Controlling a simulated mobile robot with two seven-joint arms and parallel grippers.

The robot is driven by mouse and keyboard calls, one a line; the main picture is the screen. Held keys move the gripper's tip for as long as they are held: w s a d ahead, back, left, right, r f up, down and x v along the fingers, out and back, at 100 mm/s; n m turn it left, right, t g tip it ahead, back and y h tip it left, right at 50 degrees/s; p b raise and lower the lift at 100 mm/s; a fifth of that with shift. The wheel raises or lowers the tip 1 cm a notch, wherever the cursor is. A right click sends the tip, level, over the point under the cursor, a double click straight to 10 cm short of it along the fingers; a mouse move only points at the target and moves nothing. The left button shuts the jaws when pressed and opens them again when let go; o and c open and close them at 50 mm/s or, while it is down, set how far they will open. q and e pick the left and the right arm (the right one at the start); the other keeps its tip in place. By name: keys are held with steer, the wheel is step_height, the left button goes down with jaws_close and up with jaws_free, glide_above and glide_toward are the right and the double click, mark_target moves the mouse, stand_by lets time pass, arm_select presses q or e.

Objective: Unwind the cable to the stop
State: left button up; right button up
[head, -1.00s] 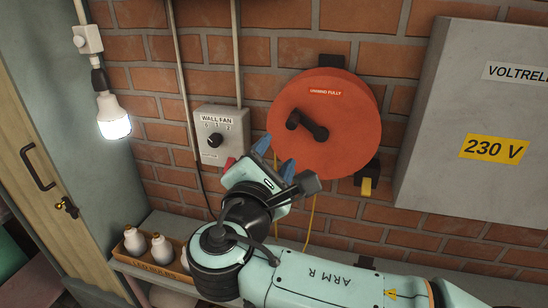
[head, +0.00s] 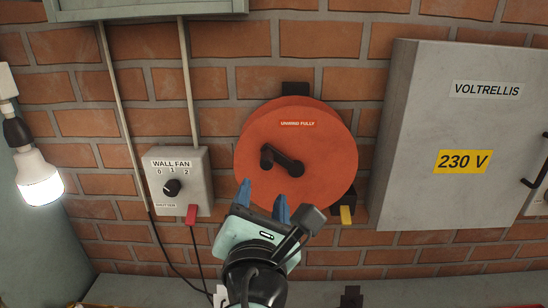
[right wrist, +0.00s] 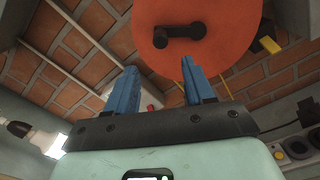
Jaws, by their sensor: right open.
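The orange cable reel (head: 318,165) hangs on the brick wall, with a small label reading "UNWIND FULLY". A black crank handle (head: 284,161) sits across its middle. The reel (right wrist: 205,55) and its crank (right wrist: 180,35) also show in the right wrist view. My right gripper (head: 264,196) is just below and in front of the reel, its two blue fingers apart with nothing between them. In the right wrist view the fingers (right wrist: 157,78) point up at the reel, short of the crank. A yellow plug (head: 347,215) is at the reel's lower right. My left gripper is out of view.
A grey cabinet (head: 440,190) marked 230 V stands out at the right. A lit bulb (head: 38,180) hangs at far left.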

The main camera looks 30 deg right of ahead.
mark_target(266, 166)
steer(key=p+x, duration=0.2)
steer(key=x, duration=1)
steer(key=shift+w+d, duration=0.2)
steer(key=shift+w, duration=0.2)
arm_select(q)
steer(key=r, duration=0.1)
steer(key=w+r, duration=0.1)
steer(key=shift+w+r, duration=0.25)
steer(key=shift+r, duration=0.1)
arm_select(e)
jaws_close()
